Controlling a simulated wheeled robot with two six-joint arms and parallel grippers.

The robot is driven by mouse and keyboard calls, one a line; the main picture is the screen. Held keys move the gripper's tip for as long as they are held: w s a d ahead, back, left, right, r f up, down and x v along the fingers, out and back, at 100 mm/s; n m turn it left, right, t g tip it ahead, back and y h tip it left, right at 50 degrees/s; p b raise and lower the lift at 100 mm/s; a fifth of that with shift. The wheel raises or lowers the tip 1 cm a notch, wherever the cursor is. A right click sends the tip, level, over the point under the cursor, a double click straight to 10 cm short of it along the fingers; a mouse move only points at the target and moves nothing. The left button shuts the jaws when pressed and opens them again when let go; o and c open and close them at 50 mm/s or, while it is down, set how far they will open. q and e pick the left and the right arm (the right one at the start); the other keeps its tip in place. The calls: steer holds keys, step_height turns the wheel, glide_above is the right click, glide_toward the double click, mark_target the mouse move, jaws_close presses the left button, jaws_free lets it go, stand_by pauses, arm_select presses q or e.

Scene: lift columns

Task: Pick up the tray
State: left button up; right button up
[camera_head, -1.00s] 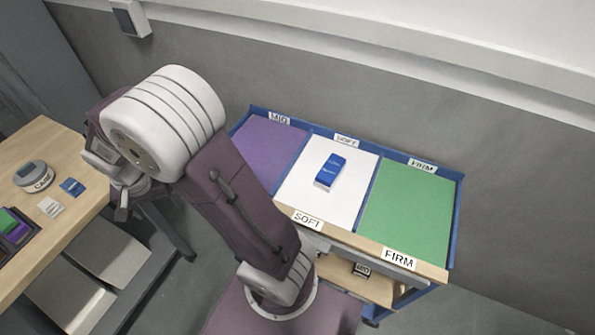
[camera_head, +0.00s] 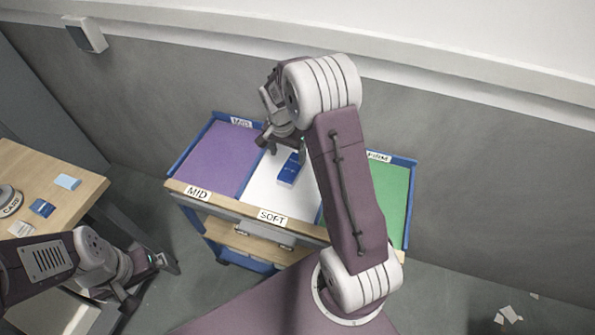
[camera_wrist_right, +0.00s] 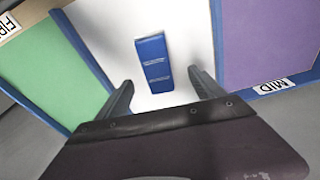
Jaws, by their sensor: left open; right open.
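No tray is clearly seen in the views now. My right gripper (camera_head: 283,146) is open and empty above the white section of the blue-edged cart. A blue block (camera_head: 290,169) with pale lettering lies on that section. In the right wrist view the same block (camera_wrist_right: 154,60) shows beyond and between the open fingers (camera_wrist_right: 163,90), apart from them. My left gripper (camera_head: 148,280) is open and empty, low beside the wooden table.
The cart has a purple section (camera_head: 215,158) marked MID, a white section (camera_head: 275,195) marked SOFT and a green section (camera_head: 397,200). A grey wall stands behind.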

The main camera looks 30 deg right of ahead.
mark_target(291, 166)
steer(key=f, duration=0.1)
steer(key=d+f, duration=0.1)
steer(key=f, duration=0.1)
steer(key=shift+w+f, duration=0.1)
steer(key=shift+f, duration=0.1)
step_height(291, 166, down, 4)
steer(key=shift+d+p, duration=0.1)
steer(key=shift+p, duration=0.5)
steer(key=shift+d+f, duration=0.1)
steer(key=shift+f, duration=0.4)
steer(key=shift+r, duration=0.1)
steer(key=c, duration=1.5)
steer(key=shift+r, duration=0.1)
